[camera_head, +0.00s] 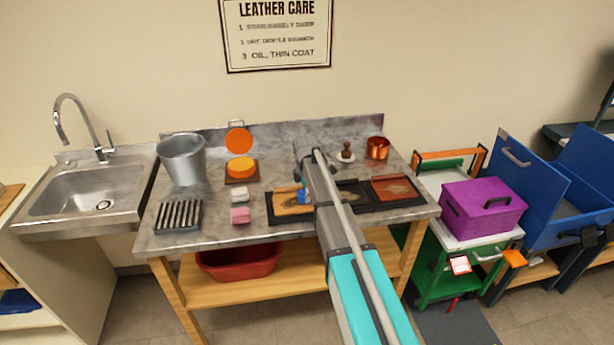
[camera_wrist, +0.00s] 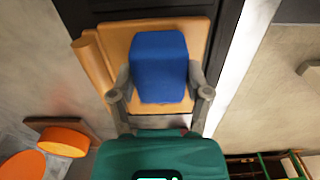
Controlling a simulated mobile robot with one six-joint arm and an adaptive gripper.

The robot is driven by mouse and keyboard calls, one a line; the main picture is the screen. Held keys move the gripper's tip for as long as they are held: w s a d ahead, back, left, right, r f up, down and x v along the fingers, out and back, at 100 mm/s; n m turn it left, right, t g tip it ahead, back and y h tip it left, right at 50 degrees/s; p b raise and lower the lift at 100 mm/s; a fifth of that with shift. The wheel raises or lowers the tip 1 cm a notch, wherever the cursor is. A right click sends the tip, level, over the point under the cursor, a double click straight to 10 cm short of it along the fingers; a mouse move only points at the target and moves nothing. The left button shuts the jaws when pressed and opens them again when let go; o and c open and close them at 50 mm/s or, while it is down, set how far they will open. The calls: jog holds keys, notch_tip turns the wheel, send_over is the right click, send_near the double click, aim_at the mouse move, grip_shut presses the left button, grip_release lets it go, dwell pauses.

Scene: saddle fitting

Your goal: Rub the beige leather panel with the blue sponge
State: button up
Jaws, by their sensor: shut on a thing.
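The blue sponge (camera_wrist: 158,66) is gripped between the two fingers of my gripper (camera_wrist: 160,82) in the wrist view. It covers the middle of the beige leather panel (camera_wrist: 117,44), whose edges show around it. Whether the sponge touches the panel or hangs just above it cannot be told. In the head view the panel (camera_head: 286,203) lies at the left end of a black tray (camera_head: 328,210), with a small bit of the sponge (camera_head: 302,196) showing over its right part. My arm hides much of the tray's middle and most of my gripper.
A dark panel (camera_head: 352,197) and a reddish-brown panel (camera_head: 396,188) share the tray. Left of it are pink (camera_head: 240,215) and white (camera_head: 239,195) blocks, a slatted rack (camera_head: 178,216), a metal bucket (camera_head: 183,162) and an orange tin (camera_head: 241,168). A copper pot (camera_head: 377,148) stands behind.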

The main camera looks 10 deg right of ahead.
jog(key=shift+a, duration=4.85)
jog(key=shift+d, duration=5.45)
notch_tip(320, 180, up, 8)
jog(key=p, duration=0.7)
jog(key=shift+f, duration=0.2)
jog(key=shift+f, duration=0.1)
jog(key=shift+f, duration=0.1)
jog(key=shift+w+f+b, duration=0.15)
jog(key=shift+f+b, duration=2.65)
jog(key=shift+f, duration=0.05)
jog(key=shift+f+b, duration=1)
jog(key=shift+f, duration=0.05)
jog(key=shift+a, duration=0.1)
